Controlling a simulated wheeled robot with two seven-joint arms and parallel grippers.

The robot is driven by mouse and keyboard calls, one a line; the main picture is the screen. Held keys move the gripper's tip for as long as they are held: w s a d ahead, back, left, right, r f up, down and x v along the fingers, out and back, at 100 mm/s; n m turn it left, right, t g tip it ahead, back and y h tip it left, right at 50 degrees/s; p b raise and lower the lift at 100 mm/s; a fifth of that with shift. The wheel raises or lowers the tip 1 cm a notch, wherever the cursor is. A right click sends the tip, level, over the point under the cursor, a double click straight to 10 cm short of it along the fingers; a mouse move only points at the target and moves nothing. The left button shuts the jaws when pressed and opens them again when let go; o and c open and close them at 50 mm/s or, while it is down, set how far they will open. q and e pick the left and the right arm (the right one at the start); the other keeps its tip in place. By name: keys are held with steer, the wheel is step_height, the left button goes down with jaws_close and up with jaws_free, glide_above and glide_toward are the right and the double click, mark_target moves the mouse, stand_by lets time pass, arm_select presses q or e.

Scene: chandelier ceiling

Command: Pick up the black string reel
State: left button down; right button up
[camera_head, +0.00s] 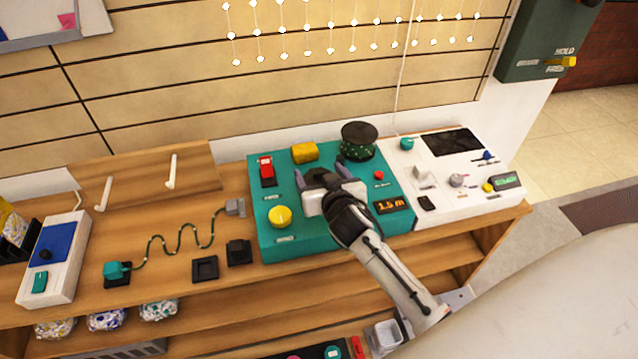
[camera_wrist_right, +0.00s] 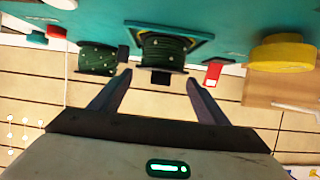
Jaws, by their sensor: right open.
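A reel with a black top disc and dark green dotted string (camera_head: 358,140) stands at the back of the teal console (camera_head: 281,243); it appears to be the left reel in the right wrist view (camera_wrist_right: 97,58). A second dark reel with green string (camera_wrist_right: 163,50) stands on a square plate, ahead of and between the fingers in that view. In the head view it is mostly hidden by my right gripper (camera_head: 321,174), with a dark part between the fingers. My right gripper is open and empty above the console. My left gripper is out of view.
A yellow knob (camera_head: 280,216), a red switch (camera_head: 266,170) and a yellow block (camera_head: 304,152) surround the gripper on the console. A white panel (camera_head: 447,178) adjoins right. A coiled cord (camera_head: 180,244) lies left on the wooden counter (camera_head: 180,286). The slatted wall stands behind.

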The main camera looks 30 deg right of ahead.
steer(key=shift+w+d+f, duration=0.1)
steer(key=shift+w+f, duration=0.1)
steer(key=shift+w, duration=0.3)
